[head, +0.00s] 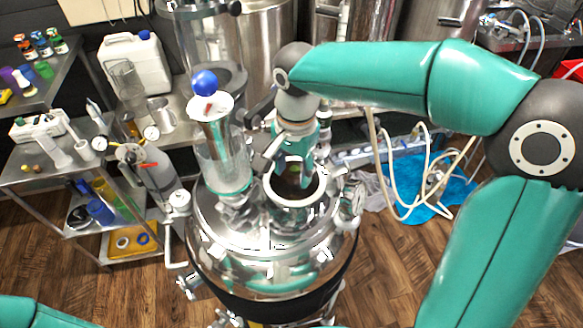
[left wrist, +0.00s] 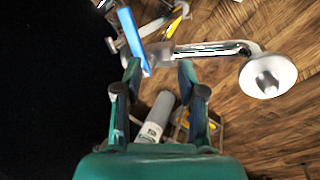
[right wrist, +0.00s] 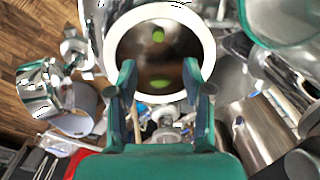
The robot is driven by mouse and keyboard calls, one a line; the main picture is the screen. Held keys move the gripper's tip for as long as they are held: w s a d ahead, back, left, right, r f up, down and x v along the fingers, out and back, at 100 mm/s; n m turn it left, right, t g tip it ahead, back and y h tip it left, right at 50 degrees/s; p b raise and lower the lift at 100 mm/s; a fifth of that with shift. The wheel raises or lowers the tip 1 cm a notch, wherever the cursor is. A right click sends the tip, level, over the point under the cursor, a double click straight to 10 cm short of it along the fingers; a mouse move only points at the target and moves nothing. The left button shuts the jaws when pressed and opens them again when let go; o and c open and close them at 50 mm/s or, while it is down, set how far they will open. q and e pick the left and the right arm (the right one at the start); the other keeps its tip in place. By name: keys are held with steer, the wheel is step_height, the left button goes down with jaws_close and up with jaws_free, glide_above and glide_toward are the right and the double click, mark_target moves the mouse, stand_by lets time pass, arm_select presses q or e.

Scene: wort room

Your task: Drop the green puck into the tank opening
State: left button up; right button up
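The tank opening is a white-rimmed round port (head: 296,203) on top of the steel tank (head: 232,225); its ring (right wrist: 208,45) fills the upper middle of the right wrist view. My right gripper (right wrist: 158,78) is open over this port, fingers spread, with nothing held between them. A green puck (right wrist: 157,36) shows inside the ring, below the fingertips. A second green patch shows lower inside the ring; I cannot tell whether it is a reflection. My left gripper (left wrist: 158,72) is open and empty, and is outside the head view.
A steel pipe with a blue handle (left wrist: 132,38) lies beyond my left fingers. Shelves with bottles stand at left.

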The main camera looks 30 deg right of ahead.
step_height(320, 180, up, 12)
steer(key=shift+s, duration=0.15)
stand_by(0.6)
steer(key=shift+f, duration=0.1)
stand_by(0.5)
